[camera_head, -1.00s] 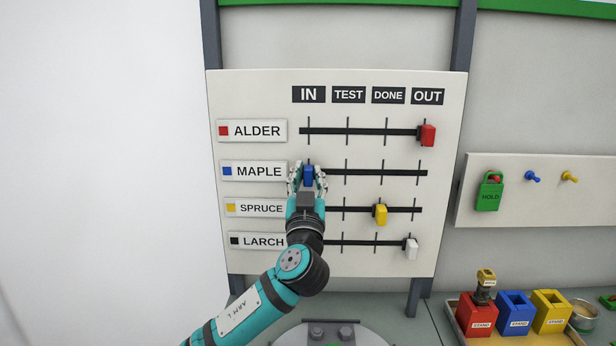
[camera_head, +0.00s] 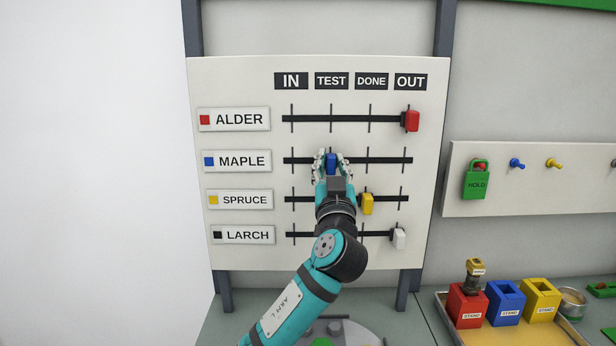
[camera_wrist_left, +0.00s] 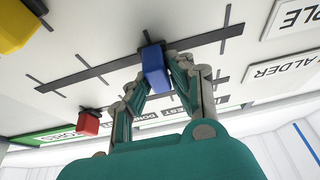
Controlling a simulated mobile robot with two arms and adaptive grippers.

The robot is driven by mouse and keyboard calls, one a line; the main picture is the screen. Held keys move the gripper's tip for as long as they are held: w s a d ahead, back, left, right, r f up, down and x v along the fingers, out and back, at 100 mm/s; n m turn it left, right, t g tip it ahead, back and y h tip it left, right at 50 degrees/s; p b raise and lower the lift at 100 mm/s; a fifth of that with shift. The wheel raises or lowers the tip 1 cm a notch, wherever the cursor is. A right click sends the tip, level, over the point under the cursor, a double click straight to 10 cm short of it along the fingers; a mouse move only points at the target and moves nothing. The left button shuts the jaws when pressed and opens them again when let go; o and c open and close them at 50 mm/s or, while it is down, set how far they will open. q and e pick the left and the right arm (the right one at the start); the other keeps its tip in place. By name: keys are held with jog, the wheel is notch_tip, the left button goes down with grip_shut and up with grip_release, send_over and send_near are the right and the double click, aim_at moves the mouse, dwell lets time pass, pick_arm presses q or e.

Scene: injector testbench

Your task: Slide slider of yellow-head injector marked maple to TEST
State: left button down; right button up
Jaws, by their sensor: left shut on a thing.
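The white slider board (camera_head: 265,258) has rows for alder, maple, spruce and larch and columns IN, TEST, DONE and OUT. The maple label (camera_head: 237,161) carries a blue square. The maple row's slider (camera_head: 331,162) is blue and sits on its black rail below the TEST sign (camera_head: 331,81), at that column's tick. My left gripper (camera_head: 331,168) is shut on this slider; the left wrist view also shows the blue slider (camera_wrist_left: 156,72) between the fingers. An injector (camera_head: 474,269) with a yellowish head stands in the red stand; its tag is too small to read. My right gripper is out of view.
The alder slider (camera_head: 411,121) is red, at OUT. The spruce slider (camera_head: 367,204) is yellow, at DONE, and the larch slider (camera_head: 399,238) is white, at OUT. A green HOLD padlock (camera_head: 476,186) hangs at right, above red, blue and yellow stands.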

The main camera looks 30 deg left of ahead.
pick_arm(q)
jog(key=shift+w+d+f, duration=0.1)
jog(key=shift+w+d, duration=0.05)
jog(key=shift+d, duration=0.1)
jog(key=shift+a, duration=0.25)
jog(key=c, duration=1.2)
grip_release()
jog(key=shift+d, duration=0.1)
jog(key=shift+s, duration=0.2)
jog(key=v, duration=1.1)
jog(key=shift+s+d, duration=0.3)
jog(key=shift+f, duration=0.2)
